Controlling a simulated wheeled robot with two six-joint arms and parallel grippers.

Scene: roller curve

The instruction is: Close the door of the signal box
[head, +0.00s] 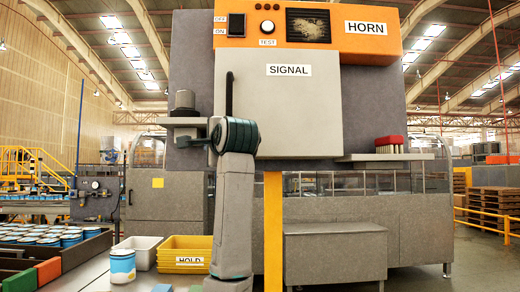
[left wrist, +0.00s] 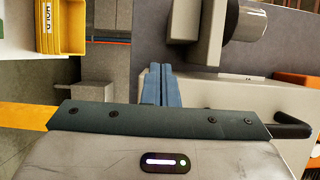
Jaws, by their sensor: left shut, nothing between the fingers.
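The signal box door (head: 290,110) is a light grey panel labelled SIGNAL, below the orange top panel. A black upright bar handle (head: 229,95) is near its left edge. I cannot tell from the front how far the door stands from the box. My left arm rises in front of the door's lower left part and hides its corner. In the left wrist view, the blue fingers of my left gripper (left wrist: 158,85) are shut and empty, close to the door's edge. The handle (left wrist: 290,125) shows to their right. Contact with the door cannot be told. My right gripper is not in view.
A small shelf with a grey cylinder (head: 185,101) juts out left of the door. A right shelf holds a red-topped item (head: 389,144). A yellow post (head: 273,230) stands right of my arm. A yellow tray (head: 185,252), white tray (head: 138,251) and can (head: 122,266) are lower left.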

